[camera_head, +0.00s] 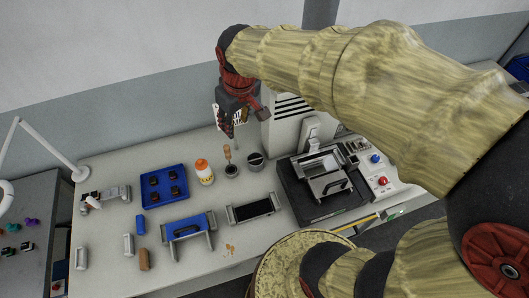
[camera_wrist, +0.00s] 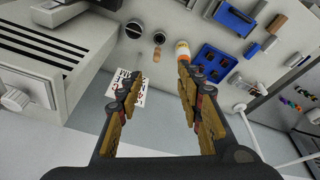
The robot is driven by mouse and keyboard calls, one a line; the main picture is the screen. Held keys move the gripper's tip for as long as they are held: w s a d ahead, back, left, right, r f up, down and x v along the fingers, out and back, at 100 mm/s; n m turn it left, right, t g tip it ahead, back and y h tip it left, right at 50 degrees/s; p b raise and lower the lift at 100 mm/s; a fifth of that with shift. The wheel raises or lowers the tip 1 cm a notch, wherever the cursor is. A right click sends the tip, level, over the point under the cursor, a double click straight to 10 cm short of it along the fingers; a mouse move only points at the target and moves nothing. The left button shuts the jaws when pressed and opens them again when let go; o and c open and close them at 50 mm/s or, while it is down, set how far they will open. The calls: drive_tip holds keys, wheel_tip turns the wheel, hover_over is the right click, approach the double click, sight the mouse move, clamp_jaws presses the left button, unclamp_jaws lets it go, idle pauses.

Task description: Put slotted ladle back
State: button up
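I cannot pick out the slotted ladle for certain. A wooden-handled tool (camera_head: 227,152) stands handle up at a small dark holder (camera_head: 231,171); its handle also shows in the wrist view (camera_wrist: 155,54). Whether its head is slotted is hidden. A second round dark-topped container (camera_head: 255,162) stands to its right. My gripper (camera_head: 233,128) is above the back of the table, higher than the tool. In the wrist view its two fingers (camera_wrist: 160,92) are well apart with nothing between them. The tool lies beyond the fingertips.
An orange-capped white bottle (camera_head: 204,172) stands left of the holder, beside a blue tray (camera_head: 164,187). A lettered card (camera_wrist: 125,88) shows behind one finger. A pale box-shaped machine (camera_head: 290,120) stands to the right. A black framed device (camera_head: 323,187) lies in front of it.

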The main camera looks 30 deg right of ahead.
drive_tip(key=s+r+m+t, duration=0.2)
drive_tip(key=s+r+m, duration=0.1)
drive_tip(key=s, duration=1.2)
drive_tip(key=shift+s+r, duration=0.4)
drive_tip(key=shift+r, duration=0.15)
drive_tip(key=shift+s, duration=0.1)
